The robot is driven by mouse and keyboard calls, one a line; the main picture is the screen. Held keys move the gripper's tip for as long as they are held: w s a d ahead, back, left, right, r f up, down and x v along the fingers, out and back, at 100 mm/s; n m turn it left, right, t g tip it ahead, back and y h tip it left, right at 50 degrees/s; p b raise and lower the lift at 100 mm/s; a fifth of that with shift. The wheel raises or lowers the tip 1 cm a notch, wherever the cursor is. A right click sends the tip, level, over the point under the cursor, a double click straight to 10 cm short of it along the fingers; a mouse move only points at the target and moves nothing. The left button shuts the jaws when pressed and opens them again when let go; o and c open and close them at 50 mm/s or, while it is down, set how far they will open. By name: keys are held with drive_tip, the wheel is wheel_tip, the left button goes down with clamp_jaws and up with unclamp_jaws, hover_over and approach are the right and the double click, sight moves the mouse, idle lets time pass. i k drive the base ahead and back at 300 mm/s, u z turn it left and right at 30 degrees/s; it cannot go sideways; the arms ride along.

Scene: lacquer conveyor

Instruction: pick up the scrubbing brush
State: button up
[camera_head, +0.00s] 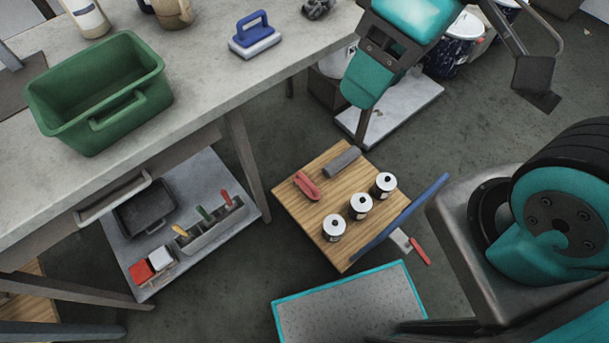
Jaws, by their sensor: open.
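The scrubbing brush (254,36) is on the pale worktable (205,85), near its right end. It has a raised blue loop handle over a blue and whitish base, and it stands base down with the handle up. My gripper (372,75) is at the top, right of the brush and apart from it. It is teal and dark grey. Its jaws are partly cut off and hard to make out, but it is open, with nothing seen in it.
A green tub (98,95) stands left of the brush; bare tabletop lies between them. Bottles and a mug stand at the back edge. A low wooden surface (290,215) right of the table holds three cans, a red object and a grey roll. A lower shelf (215,230) carries tools.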

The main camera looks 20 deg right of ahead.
sight(310, 188)
drive_tip(key=k, duration=1)
drive_tip(key=u, duration=1.6)
drive_tip(key=i, duration=1.1)
drive_tip(key=z, duration=1)
